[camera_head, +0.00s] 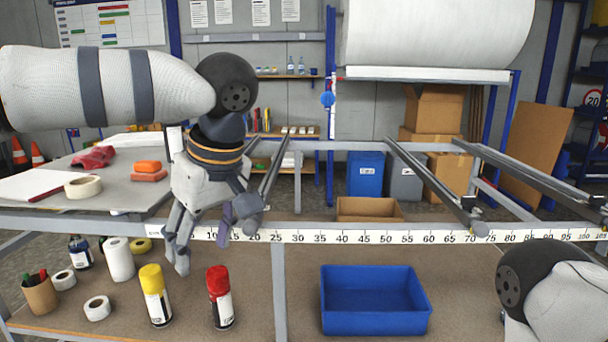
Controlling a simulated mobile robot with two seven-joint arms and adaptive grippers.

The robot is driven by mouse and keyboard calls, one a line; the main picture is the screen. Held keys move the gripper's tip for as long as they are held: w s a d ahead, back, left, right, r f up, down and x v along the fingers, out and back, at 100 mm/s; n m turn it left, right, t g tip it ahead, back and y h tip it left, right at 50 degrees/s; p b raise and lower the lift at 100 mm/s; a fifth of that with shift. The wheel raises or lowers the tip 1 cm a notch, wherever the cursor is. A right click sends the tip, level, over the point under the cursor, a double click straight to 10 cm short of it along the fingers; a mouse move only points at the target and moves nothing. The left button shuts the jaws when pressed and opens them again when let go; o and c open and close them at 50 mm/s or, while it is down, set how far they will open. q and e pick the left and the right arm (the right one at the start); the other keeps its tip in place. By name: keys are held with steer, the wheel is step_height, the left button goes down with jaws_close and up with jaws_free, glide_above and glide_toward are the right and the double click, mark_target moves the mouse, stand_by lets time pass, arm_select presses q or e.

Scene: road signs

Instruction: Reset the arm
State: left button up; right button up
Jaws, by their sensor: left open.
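My left arm comes in from the left, and my left gripper (207,240) hangs fingers down in front of the ruler rail, above the lower shelf. Its fingers are spread and nothing shows between them. A yellow-capped spray can (155,297) and a red-capped spray can (221,300) stand upright on the shelf below it, apart from the fingers. At the lower right only a dark joint and a pale link of my right arm show; its gripper is out of view.
A blue bin (375,302) stands on the lower shelf (300,280), right of the cans. Tape rolls (97,308) and a brown pen cup (40,294) are at the left. The ruler rail (400,236) crosses the frame. A grey tabletop (120,195) with orange blocks (148,171) lies behind.

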arm_select(q)
steer(key=w+a+f+m+t+y, duration=0.1)
steer(key=w+a+f+y, duration=0.15)
steer(key=f, duration=0.45)
steer(key=w+a+f+t+y, duration=0.1)
steer(key=w+f+t, duration=0.15)
steer(key=f, duration=0.55)
steer(key=s+f+m+t+h, duration=0.1)
steer(key=s+f+m, duration=0.15)
steer(key=f, duration=0.45)
steer(key=s+f+m+t+h, duration=0.1)
steer(key=s+f+m+h, duration=0.15)
steer(key=f, duration=0.45)
steer(key=s+a+f+m+g+h, duration=0.1)
steer(key=s+f+g, duration=0.1)
steer(key=s+f, duration=0.35)
steer(key=s+f+m+g+h, duration=0.1)
steer(key=s+f, duration=0.2)
steer(key=s, duration=0.6)
steer(key=s+a+m+g, duration=0.1)
steer(key=s+g, duration=0.1)
steer(key=s, duration=0.7)
steer(key=s+a+f+g+h, duration=0.1)
steer(key=s+a+g, duration=0.1)
steer(key=s, duration=0.7)
steer(key=shift+s+a+f+m+g, duration=0.2)
steer(key=shift+a+m+g, duration=0.15)
steer(key=shift+g, duration=0.5)
